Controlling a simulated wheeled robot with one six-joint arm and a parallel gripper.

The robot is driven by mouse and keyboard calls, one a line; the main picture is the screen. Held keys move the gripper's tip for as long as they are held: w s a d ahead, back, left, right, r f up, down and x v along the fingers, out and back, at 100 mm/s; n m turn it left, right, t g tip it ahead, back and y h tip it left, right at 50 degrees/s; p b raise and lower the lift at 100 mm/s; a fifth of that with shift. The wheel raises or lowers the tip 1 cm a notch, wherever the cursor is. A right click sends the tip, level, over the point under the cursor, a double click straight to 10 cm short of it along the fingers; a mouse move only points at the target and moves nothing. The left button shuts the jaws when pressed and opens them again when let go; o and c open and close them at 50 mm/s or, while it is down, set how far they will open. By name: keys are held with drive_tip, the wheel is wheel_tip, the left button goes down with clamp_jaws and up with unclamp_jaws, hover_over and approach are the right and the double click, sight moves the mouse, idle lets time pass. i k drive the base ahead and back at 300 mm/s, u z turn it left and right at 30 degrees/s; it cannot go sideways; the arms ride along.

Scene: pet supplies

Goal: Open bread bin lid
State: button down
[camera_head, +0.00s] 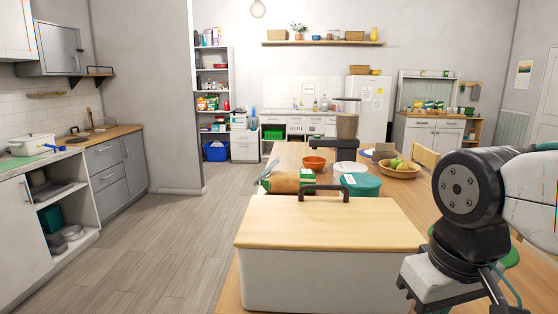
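The bread bin (318,273) is a white box with a light wooden lid (328,221). It stands close in front on the near end of the wooden table. The lid lies flat on top and looks closed. A dark arched handle (324,190) rises from the lid toward its far edge. My arm shows at the right of the bin, with dark joints and white links. Its fingertips are not in view, so I cannot see whether my gripper is open or shut. Nothing of my arm visibly touches the lid or handle.
Behind the bin on the table are a bread package (284,181), a teal tub (361,186), an orange bowl (314,163), a blender-like appliance (347,128) and a fruit bowl (397,170). Counters (118,165) line the left. The wood floor (165,235) between is clear.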

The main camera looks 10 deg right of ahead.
sight(345, 222)
drive_tip(key=z, duration=1.1)
drive_tip(key=i, duration=0.35)
drive_tip(key=u, duration=1.2)
